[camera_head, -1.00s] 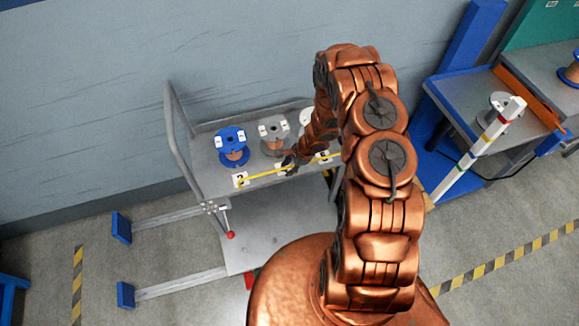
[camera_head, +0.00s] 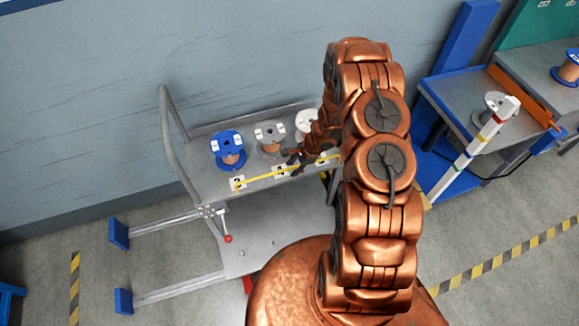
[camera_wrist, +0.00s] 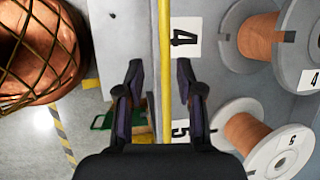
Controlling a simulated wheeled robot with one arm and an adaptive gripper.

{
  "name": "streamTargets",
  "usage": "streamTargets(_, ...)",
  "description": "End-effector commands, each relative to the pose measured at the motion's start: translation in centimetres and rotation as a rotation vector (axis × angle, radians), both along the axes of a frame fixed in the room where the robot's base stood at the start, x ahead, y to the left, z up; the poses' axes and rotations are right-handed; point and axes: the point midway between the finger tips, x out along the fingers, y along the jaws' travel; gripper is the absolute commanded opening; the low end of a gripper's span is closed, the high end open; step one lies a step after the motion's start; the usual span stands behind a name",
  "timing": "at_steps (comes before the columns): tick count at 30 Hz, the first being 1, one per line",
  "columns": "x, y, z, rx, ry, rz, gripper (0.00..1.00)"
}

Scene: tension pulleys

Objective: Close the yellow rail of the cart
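The yellow rail (camera_head: 258,181) is a thin bar along the front edge of the grey cart (camera_head: 206,184), above number labels. In the wrist view the rail (camera_wrist: 165,40) runs top to bottom between my fingers. My gripper (camera_wrist: 160,68) is open, with one dark finger on each side of the rail and gaps visible to both. In the head view my gripper (camera_head: 296,161) is at the middle of the rail, by label 4 (camera_head: 281,171).
On the cart stand a blue spool (camera_head: 228,148), a grey spool (camera_head: 271,138) and a white spool (camera_head: 308,122), close behind the rail. A red-knobbed lever (camera_head: 228,238) is at the cart's front left. A blue workbench (camera_head: 468,95) is at the right.

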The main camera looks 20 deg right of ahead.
Motion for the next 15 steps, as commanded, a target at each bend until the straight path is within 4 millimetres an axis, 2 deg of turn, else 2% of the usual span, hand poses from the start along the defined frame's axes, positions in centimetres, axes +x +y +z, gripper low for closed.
streamTargets(15, -3.2, -6.1, -0.1, -0.005, 0.002, -0.006, 0.37)
